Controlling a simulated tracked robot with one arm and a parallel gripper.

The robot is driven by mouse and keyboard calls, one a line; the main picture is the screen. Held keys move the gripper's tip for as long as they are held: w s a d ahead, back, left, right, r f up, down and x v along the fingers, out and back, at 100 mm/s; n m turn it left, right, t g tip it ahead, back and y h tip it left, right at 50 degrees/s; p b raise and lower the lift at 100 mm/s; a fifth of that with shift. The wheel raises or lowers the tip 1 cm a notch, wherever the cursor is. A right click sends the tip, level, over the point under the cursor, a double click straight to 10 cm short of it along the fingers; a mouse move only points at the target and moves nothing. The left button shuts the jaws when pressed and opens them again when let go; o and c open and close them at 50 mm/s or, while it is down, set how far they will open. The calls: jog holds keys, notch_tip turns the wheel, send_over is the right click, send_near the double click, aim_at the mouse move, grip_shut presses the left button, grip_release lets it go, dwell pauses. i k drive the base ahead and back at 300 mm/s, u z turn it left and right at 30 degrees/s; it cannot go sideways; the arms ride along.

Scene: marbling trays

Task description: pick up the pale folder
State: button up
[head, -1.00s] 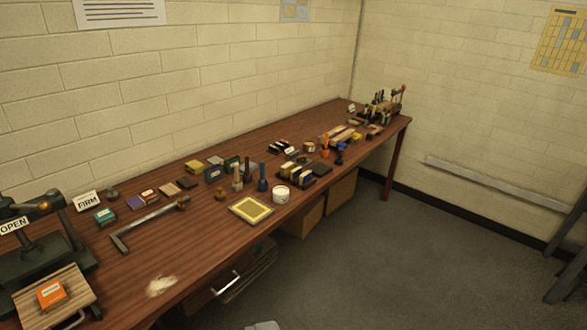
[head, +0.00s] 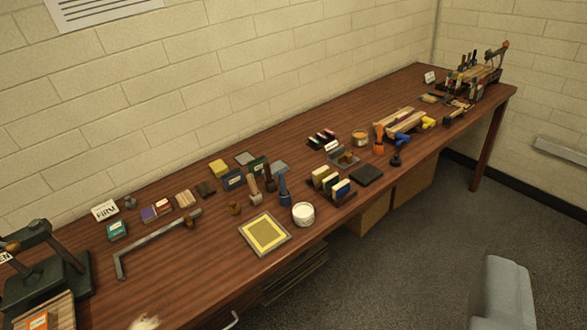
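I cannot make out the pale folder for sure among the small items on the brown workbench (head: 340,110). Pale wooden pieces (head: 398,121) lie toward the far end of the bench, too small to tell apart. A pale patch (head: 145,323) is cut off at the bottom edge, and I cannot tell what it is. No gripper fingertips show. A smooth light grey part (head: 507,295), which looks like mine, rises at the lower right over the floor, clear of the bench.
A yellow framed panel (head: 264,233) and a white tub (head: 303,213) sit near the front edge. A metal square (head: 150,245) and a dark press (head: 48,270) are at left. Handled tools crowd the middle. Open floor (head: 430,260) lies at right.

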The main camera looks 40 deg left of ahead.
aim_at(251, 177)
jog(key=u, duration=0.2)
jog(key=i, duration=1.35)
jog(key=u, duration=0.9)
jog(key=i, duration=0.75)
jog(key=u, duration=0.45)
jog(key=k, duration=0.9)
jog(key=u, duration=0.2)
jog(key=i, duration=0.85)
jog(key=z, duration=0.1)
